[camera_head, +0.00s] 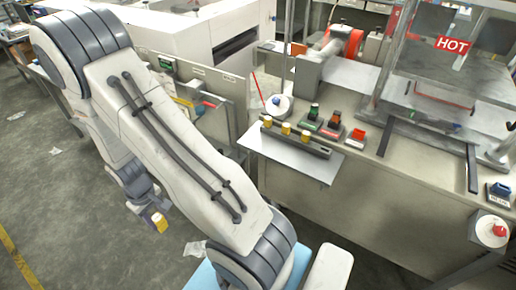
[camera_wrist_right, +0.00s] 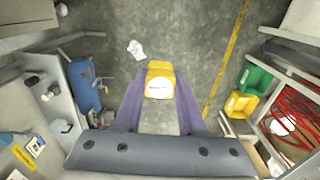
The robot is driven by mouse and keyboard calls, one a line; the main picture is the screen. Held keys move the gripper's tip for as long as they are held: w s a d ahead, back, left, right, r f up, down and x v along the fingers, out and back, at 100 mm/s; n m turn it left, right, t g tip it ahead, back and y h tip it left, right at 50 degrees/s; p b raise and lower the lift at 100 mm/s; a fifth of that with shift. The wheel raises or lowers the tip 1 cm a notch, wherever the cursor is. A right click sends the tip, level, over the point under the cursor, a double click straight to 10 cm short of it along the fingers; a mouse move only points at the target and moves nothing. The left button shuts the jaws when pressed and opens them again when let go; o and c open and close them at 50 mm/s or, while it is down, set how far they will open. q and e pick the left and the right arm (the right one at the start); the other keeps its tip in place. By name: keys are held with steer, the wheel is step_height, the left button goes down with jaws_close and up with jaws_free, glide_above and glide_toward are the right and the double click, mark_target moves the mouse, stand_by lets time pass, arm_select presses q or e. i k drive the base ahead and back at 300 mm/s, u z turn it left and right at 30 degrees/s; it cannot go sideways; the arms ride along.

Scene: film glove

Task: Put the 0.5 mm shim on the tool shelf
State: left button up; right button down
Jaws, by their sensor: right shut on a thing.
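My right gripper (camera_head: 146,205) hangs over the floor at the left, below my large white arm link. It is shut on a yellow block (camera_head: 159,222). In the right wrist view the block (camera_wrist_right: 159,80) sits between the two purple-grey fingers (camera_wrist_right: 160,100), with a white label facing the camera. The label is too small to read, so I cannot confirm that it is the 0.5 mm shim. A pale shelf plate (camera_head: 290,164) juts from the counter front, well to the right of this gripper; it looks like the tool shelf. My left gripper is not in view.
Green, orange and red-topped items stand on the counter (camera_head: 345,180). A press with a HOT sign (camera_head: 453,44) is at the right. The floor (camera_head: 60,190) is mostly clear.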

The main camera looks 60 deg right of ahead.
mark_target(285, 156)
steer(key=i, duration=0.8)
steer(key=z, duration=2.5)
steer(key=i, duration=0.5)
steer(key=u, duration=0.05)
